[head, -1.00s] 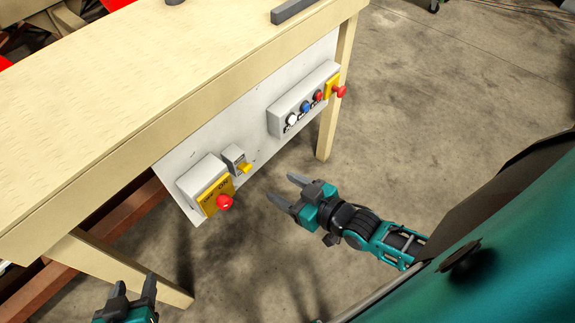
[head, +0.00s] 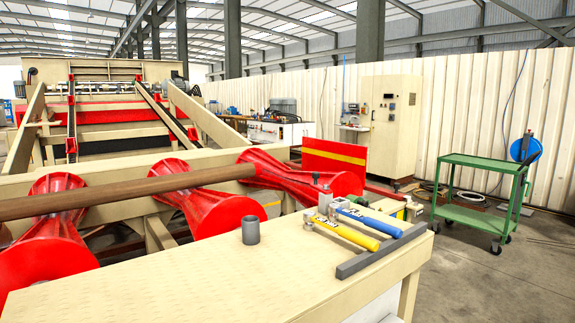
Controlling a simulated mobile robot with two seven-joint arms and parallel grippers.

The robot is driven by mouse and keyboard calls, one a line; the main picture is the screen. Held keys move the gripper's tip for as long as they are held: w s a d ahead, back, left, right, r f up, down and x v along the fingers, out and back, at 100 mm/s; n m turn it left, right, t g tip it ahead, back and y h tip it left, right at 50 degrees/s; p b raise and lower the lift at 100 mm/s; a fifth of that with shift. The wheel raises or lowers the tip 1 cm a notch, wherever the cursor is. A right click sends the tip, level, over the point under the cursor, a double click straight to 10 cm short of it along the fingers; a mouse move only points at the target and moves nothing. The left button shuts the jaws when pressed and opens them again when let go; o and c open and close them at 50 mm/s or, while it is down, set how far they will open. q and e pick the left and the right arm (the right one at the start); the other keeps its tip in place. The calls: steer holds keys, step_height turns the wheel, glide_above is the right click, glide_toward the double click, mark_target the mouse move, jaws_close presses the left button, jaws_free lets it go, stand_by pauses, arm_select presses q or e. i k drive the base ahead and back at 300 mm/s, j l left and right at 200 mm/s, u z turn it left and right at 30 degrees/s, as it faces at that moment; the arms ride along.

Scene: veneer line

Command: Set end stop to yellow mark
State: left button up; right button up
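A red upright plate with a yellow stripe (head: 335,158) stands at the right end of the roller line and looks like the end stop. Below and right of it is a red bar (head: 385,192) near small pale machine parts. Neither of my grippers is in the head view now.
A brown log (head: 120,193) lies on red rollers (head: 215,212).

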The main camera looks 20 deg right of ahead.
mark_target(317, 155)
steer(key=z, duration=1.8)
steer(key=i+l+z, duration=0.2)
steer(key=i+z, duration=0.55)
steer(key=i+l+u, duration=0.2)
steer(key=i, duration=1.2)
steer(key=i+u, duration=0.35)
steer(key=i, duration=0.25)
steer(key=i+u, duration=0.35)
steer(key=i, duration=0.3)
steer(key=i+j+u, duration=0.1)
steer(key=i+u, duration=0.5)
steer(key=u, duration=0.2)
steer(key=i+l+u, duration=0.1)
steer(key=i+u, duration=0.25)
steer(key=i+j+u, duration=0.1)
steer(key=i+u, duration=0.95)
steer(key=k+l, duration=0.05)
steer(key=k, duration=0.05)
